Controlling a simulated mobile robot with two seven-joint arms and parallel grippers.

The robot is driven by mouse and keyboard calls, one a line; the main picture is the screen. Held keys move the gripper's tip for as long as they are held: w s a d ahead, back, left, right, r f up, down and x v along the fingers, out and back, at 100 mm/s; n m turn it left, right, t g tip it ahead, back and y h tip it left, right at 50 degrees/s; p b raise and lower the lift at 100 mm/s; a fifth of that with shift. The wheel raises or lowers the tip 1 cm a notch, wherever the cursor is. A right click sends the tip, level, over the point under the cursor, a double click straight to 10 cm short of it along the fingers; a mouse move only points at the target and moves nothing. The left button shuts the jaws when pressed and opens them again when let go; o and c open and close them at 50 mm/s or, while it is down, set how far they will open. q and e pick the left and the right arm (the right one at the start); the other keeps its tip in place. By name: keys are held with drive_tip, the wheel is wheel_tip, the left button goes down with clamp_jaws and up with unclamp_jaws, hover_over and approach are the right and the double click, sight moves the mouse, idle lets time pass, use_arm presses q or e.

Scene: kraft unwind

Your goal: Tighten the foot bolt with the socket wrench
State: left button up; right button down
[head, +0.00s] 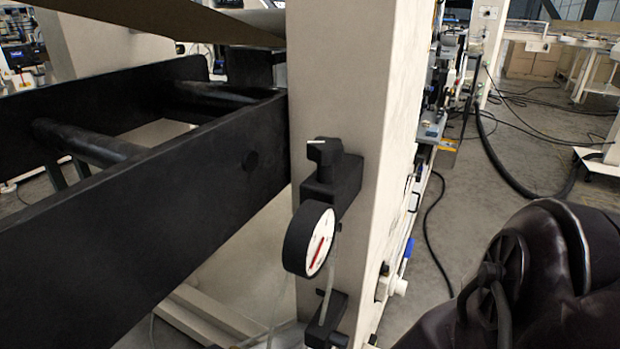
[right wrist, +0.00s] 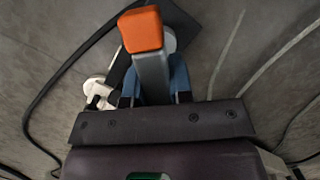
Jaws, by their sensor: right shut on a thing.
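My right gripper (right wrist: 153,86) shows in the right wrist view, with its blue fingers shut around a grey bar with an orange end. The bar looks like the handle of the socket wrench (right wrist: 151,73); its orange end (right wrist: 141,30) points toward the top of the picture. The socket end is not visible. I cannot make out the foot bolt in either view. In the head view only my dark right arm shows at the lower right, and its gripper is out of the picture. My left gripper is in neither view.
A beige machine upright (head: 345,90) carries a black knob (head: 325,152) and a round white-faced gauge (head: 318,242). A long black beam (head: 150,215) runs left from it. White fittings (head: 395,286) stick out low on its right. Cables (head: 500,165) lie on the grey floor.

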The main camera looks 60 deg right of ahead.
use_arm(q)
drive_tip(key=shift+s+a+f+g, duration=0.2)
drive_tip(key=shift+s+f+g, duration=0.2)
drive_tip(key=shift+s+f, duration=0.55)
use_arm(e)
drive_tip(key=shift+s+f, duration=0.3)
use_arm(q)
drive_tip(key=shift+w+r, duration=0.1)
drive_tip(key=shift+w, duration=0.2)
use_arm(e)
drive_tip(key=shift+m, duration=1.1)
drive_tip(key=shift+w+r+m+t+y+p, duration=0.2)
drive_tip(key=shift+m+t+y+p, duration=0.15)
drive_tip(key=shift+m, duration=0.75)
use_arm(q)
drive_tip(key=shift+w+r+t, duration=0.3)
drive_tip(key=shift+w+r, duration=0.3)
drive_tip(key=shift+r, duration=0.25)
